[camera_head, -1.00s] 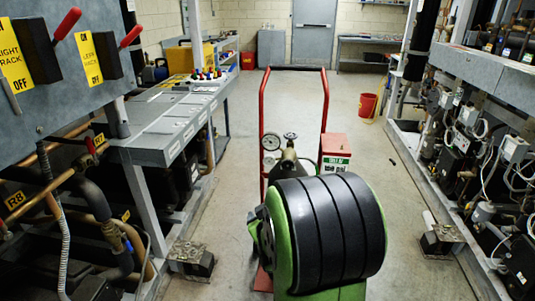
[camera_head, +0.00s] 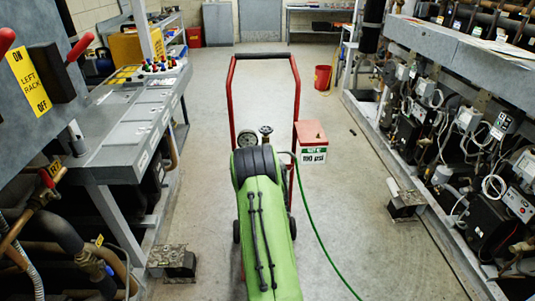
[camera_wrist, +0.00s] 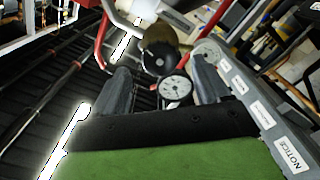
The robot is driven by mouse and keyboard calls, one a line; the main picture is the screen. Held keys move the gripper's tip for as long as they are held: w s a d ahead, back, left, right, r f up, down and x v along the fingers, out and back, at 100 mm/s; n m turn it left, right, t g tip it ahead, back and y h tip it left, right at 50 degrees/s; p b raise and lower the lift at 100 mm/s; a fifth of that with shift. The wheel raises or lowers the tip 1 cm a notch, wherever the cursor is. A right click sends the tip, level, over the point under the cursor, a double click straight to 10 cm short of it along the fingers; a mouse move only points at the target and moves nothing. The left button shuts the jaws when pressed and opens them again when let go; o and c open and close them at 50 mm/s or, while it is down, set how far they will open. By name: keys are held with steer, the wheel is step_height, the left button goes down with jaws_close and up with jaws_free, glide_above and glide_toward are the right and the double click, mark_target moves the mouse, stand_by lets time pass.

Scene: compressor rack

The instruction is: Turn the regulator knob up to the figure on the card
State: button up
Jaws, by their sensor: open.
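In the wrist view the gauge (camera_wrist: 176,91) and a dark round part (camera_wrist: 159,62), probably the knob, show between the fingers of my gripper (camera_wrist: 162,72).
A grey bench (camera_head: 130,130) stands at the left and a compressor rack (camera_head: 450,140) at the right. A green hose (camera_head: 318,232) runs along the floor side of the truck. A red bucket (camera_head: 323,77) stands farther back. The aisle floor is mostly clear.

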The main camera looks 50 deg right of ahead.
steer(key=x, duration=0.4)
steer(key=shift+w+d+p, duration=0.15)
steer(key=shift+w+p, duration=0.05)
steer(key=shift+p, duration=0.2)
steer(key=shift+c, duration=0.4)
steer(key=c, duration=0.9)
steer(key=shift+f+m+b, duration=0.1)
steer(key=shift+m+b, duration=0.3)
steer(key=shift+b, duration=0.05)
steer(key=shift+c, duration=0.2)
steer(key=shift+m, duration=0.3)
